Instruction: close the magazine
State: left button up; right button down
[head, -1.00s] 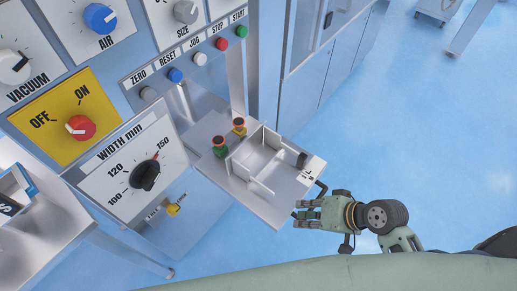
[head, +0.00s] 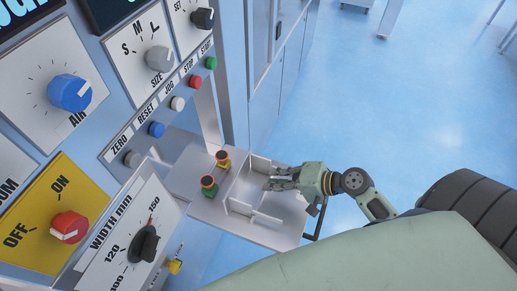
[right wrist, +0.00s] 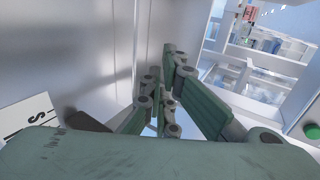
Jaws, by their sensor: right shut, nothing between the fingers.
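The magazine looks to be the pale metal holder (head: 239,207) with thin upright walls, on a plate that juts out from the machine. Its far side is partly covered by my right gripper (head: 270,178). That gripper is over the holder's right part, fingers pointing left, shut with nothing between them. I cannot tell whether it touches a wall. In the right wrist view its green fingers (right wrist: 162,85) are close to a smooth metal wall (right wrist: 70,60). A white label (right wrist: 24,118) with an S lies at the left there. My left gripper is not in view.
The machine panel with a width dial (head: 144,244) and a red switch (head: 69,228) fills the left. Open blue floor (head: 400,90) lies to the right.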

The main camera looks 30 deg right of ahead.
aim_at(243, 180)
jog(key=p+x, duration=0.1)
jog(key=x, duration=0.3)
jog(key=shift+w+a+f, duration=0.1)
jog(key=shift+w+a, duration=0.05)
jog(key=x, duration=0.3)
jog(key=shift+w+a+f, duration=0.1)
jog(key=shift+w+f, duration=0.05)
jog(key=shift+w+a+f, duration=0.1)
jog(key=shift+a+f, duration=0.05)
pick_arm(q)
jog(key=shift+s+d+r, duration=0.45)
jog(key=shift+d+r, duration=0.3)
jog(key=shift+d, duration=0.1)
